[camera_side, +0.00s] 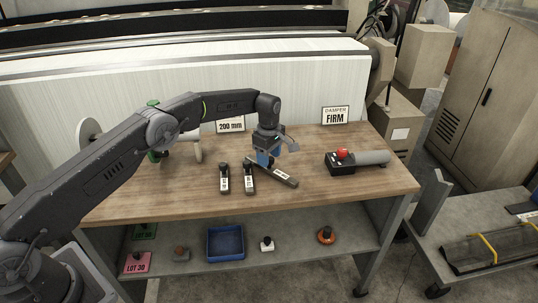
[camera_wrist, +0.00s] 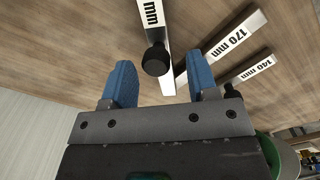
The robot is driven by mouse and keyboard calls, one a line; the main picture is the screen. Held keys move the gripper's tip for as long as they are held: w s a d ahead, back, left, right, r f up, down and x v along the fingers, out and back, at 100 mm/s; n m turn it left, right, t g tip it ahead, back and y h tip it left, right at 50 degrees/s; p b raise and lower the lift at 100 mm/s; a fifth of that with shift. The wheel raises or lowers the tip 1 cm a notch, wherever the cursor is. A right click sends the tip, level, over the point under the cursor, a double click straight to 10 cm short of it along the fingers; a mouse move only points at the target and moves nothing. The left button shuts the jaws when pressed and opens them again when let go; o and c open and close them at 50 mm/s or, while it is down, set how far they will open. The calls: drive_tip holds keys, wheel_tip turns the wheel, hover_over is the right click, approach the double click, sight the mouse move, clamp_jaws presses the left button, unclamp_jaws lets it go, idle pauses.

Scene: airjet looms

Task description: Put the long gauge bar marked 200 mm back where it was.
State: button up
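A long dark bar (camera_side: 283,177) with a white label lies diagonally on the wooden bench in the side view. In the wrist view, the nearest bar (camera_wrist: 151,18) has a label ending in "mm", its number cut off by the frame, and a black knob (camera_wrist: 156,60). My gripper (camera_side: 264,160) is pointed down over the long bar's far left end. In the wrist view my gripper (camera_wrist: 158,65) is open, its blue fingers on either side of the knob with gaps. Contact is not visible. A sign (camera_side: 230,126) reading "200 mm" stands at the bench's back.
Two shorter bars, marked 170 mm (camera_wrist: 226,43) and 140 mm (camera_wrist: 250,71), lie beside the long one. A black box with a red knob and grey cylinder (camera_side: 372,158) sits right, below a "DAMPER FIRM" sign (camera_side: 335,115). The bench's front right is clear.

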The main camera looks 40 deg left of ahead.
wheel_tip(320, 180, up, 13)
idle(0.7)
drive_tip(key=s+r+m+t, duration=0.3)
drive_tip(key=s+r+m, duration=0.6)
drive_tip(key=s+r, duration=0.85)
drive_tip(key=s+f+m+t, duration=0.1)
drive_tip(key=s+f+m, duration=0.2)
drive_tip(key=s, duration=0.9)
drive_tip(key=s+f+m+t, duration=0.1)
drive_tip(key=s+f+m, duration=0.2)
drive_tip(key=s, duration=1)
drive_tip(key=m, duration=0.3)
drive_tip(key=shift+d+t, duration=0.3)
drive_tip(key=shift+d, duration=0.05)
